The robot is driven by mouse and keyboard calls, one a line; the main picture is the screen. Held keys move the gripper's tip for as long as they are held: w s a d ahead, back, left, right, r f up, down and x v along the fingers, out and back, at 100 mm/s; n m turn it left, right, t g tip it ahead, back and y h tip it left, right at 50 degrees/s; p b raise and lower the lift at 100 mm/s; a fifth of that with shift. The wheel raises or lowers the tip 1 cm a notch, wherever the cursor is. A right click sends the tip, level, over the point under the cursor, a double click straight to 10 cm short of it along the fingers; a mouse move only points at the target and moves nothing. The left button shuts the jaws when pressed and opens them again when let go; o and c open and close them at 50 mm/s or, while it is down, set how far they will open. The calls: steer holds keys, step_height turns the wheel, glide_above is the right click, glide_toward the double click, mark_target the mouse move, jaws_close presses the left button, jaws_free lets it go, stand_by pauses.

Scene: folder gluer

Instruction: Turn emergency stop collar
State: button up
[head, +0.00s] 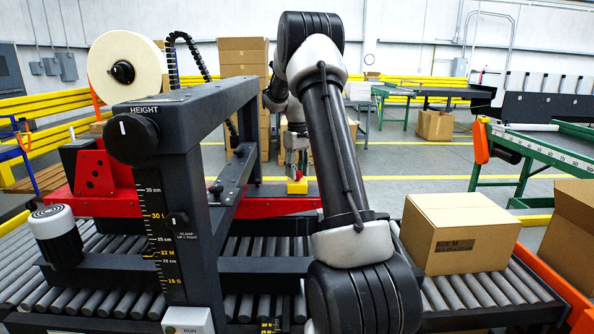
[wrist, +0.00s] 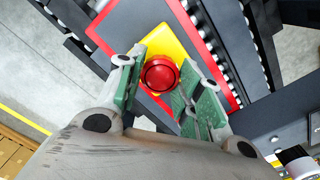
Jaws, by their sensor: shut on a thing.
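The round red emergency stop (wrist: 160,74) sits on a yellow plate (wrist: 168,42) in the wrist view. My gripper (wrist: 161,80) has its green-padded fingers on either side of the red stop, shut on it. The face of the stop shows between the fingers; a separate collar cannot be told apart from it. In the head view my gripper (head: 296,165) points down over a small yellow box (head: 297,187) by the red machine frame (head: 270,206). The stop itself is mostly hidden there.
A dark machine frame with a black height knob (head: 131,138) and a clamp lever (head: 177,220) stands at left. A tape roll (head: 127,66) is above it. A closed carton (head: 458,234) sits on the roller conveyor (head: 490,291) at right. My arm covers the middle.

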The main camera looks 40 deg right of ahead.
steer(key=m, duration=0.4)
steer(key=shift+m, duration=1.8)
